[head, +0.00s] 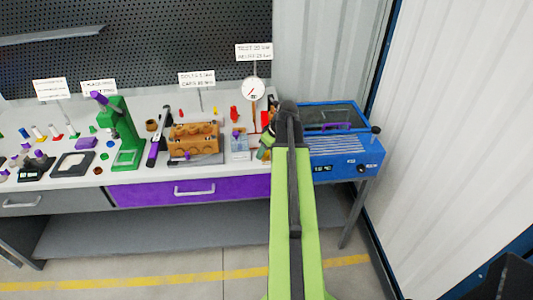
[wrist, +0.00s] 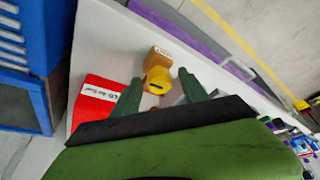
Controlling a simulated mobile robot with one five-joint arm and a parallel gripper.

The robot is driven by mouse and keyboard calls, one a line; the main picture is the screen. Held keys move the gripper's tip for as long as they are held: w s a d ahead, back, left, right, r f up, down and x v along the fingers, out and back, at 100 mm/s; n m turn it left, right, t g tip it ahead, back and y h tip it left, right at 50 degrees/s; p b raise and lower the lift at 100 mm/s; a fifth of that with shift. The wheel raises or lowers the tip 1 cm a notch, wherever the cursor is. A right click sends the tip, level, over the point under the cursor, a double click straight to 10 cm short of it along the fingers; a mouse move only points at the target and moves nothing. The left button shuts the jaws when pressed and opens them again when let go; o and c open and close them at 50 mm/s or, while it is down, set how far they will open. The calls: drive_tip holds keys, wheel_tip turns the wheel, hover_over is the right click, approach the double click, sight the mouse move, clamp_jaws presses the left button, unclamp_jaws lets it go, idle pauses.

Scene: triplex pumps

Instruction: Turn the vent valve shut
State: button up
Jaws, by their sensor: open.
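In the wrist view, a yellow knob (wrist: 157,80) with a dark slot sits on a tan block (wrist: 160,54) that carries a small white label. I take this knob to be the vent valve's handle; the label is too small to read. My gripper (wrist: 160,77) is open, with one dark green finger on each side of the knob. I cannot tell whether either finger touches it. In the head view my gripper (head: 266,148) is at the bench's right part, and my arm hides most of the valve area.
A red labelled block (wrist: 95,103) stands close beside one finger. In the head view a blue machine (head: 345,145) is just right of my gripper. A dial gauge (head: 253,89) rises behind it. A tan pump block (head: 194,137) stands to the left, above a purple drawer (head: 150,193).

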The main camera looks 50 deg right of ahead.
drive_tip(key=shift+c, duration=0.4)
clamp_jaws()
drive_tip(key=shift+d, duration=0.25)
drive_tip(key=shift+a+m, duration=0.2)
drive_tip(key=shift+m, duration=0.1)
drive_tip(key=shift+a+m+h, duration=0.1)
drive_tip(key=shift+m+h, duration=0.5)
drive_tip(key=shift+m, duration=0.6)
drive_tip(key=m+h, duration=0.1)
drive_tip(key=m, duration=0.2)
drive_tip(key=m+g+h, duration=0.1)
drive_tip(key=m, duration=0.4)
drive_tip(key=m+g+h, duration=0.1)
drive_tip(key=m, duration=0.1)
drive_tip(key=shift+m+g, duration=0.3)
drive_tip(key=shift+m, duration=0.1)
drive_tip(key=shift+m+g+h, duration=0.4)
drive_tip(key=shift+m+g, duration=0.4)
drive_tip(key=shift+m, duration=1.2)
